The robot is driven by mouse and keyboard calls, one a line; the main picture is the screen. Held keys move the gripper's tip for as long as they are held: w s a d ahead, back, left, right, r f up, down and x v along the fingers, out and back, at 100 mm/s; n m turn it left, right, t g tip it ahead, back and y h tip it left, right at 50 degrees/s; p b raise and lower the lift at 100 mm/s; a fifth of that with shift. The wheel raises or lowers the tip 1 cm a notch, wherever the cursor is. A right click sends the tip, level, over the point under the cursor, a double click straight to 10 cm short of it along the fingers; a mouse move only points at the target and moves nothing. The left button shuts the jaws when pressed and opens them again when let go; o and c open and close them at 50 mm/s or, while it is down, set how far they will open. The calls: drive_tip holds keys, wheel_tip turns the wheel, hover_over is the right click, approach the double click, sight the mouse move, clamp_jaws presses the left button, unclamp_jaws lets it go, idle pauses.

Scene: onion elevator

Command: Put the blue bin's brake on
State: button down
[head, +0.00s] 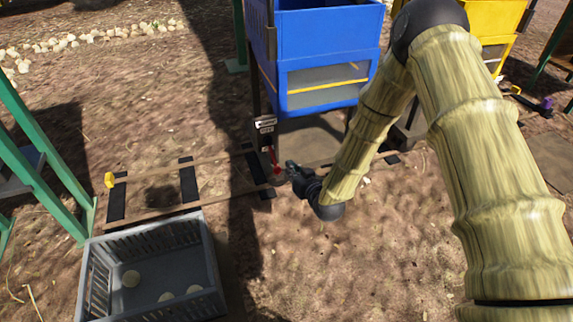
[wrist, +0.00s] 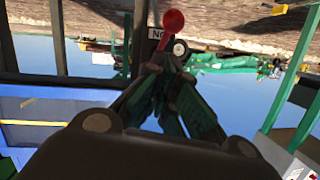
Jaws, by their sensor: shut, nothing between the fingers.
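The blue bin (head: 318,75) stands upright at the top middle of the head view; part of its side also shows in the wrist view (wrist: 40,120). A red lever (head: 275,160) stands below its front left corner, under a small white label plate (head: 265,123). My gripper (head: 290,167) is low in front of the bin, just right of the lever. In the wrist view my gripper (wrist: 175,65) has its fingers together and empty, and the red knob (wrist: 174,21) shows just beyond the fingertips. I cannot tell whether they touch.
A grey crate (head: 100,270) with a few pale onions stands at the lower left. Wooden rails with dark crossbars (head: 188,182) run along the ground below the bin. A yellow bin (head: 493,25) is at the upper right, and a green frame (head: 45,170) at the left.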

drive_tip(key=f+p+v, duration=0.1)
drive_tip(key=p+v, duration=0.1)
drive_tip(key=v, duration=0.6)
drive_tip(key=s+d+f+m+g+h, duration=0.1)
drive_tip(key=s+d+f+g+h, duration=0.2)
drive_tip(key=s+f, duration=0.5)
drive_tip(key=s+d+f+m+g+h, duration=0.1)
drive_tip(key=s+d+f+g, duration=0.2)
drive_tip(key=s+d+f, duration=0.5)
drive_tip(key=s+d+f+m+g+h, duration=0.1)
drive_tip(key=s+d+g, duration=0.25)
drive_tip(key=s, duration=0.85)
drive_tip(key=s+d+f+m+g+h, duration=0.15)
drive_tip(key=s+g, duration=0.25)
drive_tip(key=s, duration=0.9)
wheel_tip(320, 180, up, 37)
drive_tip(key=p, duration=3.6)
drive_tip(key=shift+d+f+n, duration=0.15)
drive_tip(key=shift+f+n, duration=0.1)
drive_tip(key=shift+n, duration=0.1)
drive_tip(key=shift+s, duration=0.1)
